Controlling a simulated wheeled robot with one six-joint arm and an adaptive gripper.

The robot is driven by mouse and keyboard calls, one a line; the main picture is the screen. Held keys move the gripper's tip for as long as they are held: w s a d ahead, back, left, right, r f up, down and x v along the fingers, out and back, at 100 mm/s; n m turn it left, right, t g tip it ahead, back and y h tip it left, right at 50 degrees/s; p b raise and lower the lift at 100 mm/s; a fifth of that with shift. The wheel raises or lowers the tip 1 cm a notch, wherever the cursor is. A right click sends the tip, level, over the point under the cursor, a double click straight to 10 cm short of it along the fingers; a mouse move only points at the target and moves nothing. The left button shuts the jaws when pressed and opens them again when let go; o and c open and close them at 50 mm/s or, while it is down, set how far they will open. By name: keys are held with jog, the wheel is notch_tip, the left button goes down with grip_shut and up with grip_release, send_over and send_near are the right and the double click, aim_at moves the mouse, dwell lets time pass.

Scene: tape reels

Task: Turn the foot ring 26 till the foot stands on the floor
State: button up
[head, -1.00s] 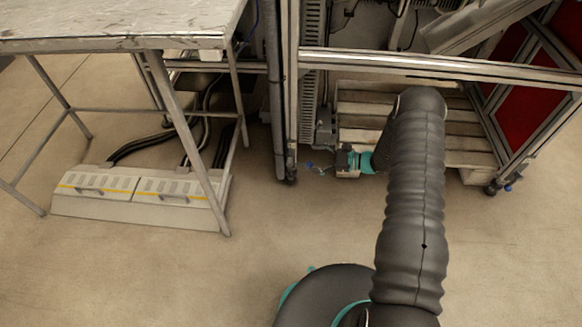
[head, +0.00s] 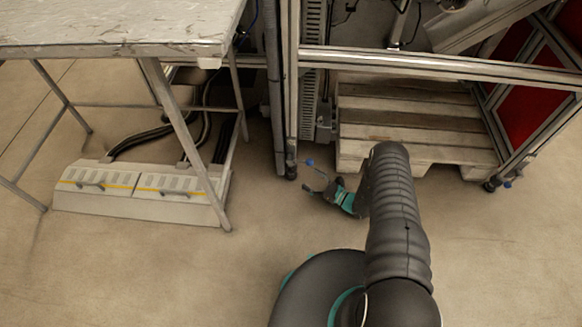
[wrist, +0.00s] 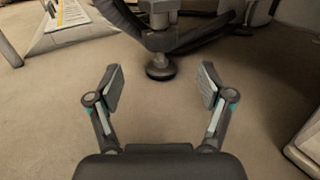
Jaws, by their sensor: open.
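A dark round foot (wrist: 160,72) hangs on a short stem under a grey post in the wrist view. A wider dark collar (wrist: 158,41) sits above it; I cannot read a number on it. Whether the foot touches the floor or hangs just above it is unclear. In the head view the foot (head: 291,172) is at the bottom of the frame's left post. My gripper (wrist: 160,84) is open and empty, its fingers spread left and right, with the foot ahead between them and apart from them. In the head view my gripper is small, right of and nearer than the foot.
A metal table (head: 110,30) stands at left above a pale floor box (head: 140,196) with black cables. A wooden pallet (head: 420,125) lies inside the frame at right. A crossbar (head: 440,66) runs above it. The floor before the foot is clear.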

aim_at(291, 168)
jog(key=x, duration=1)
jog(key=shift+a, duration=0.25)
jog(key=c, duration=1.2)
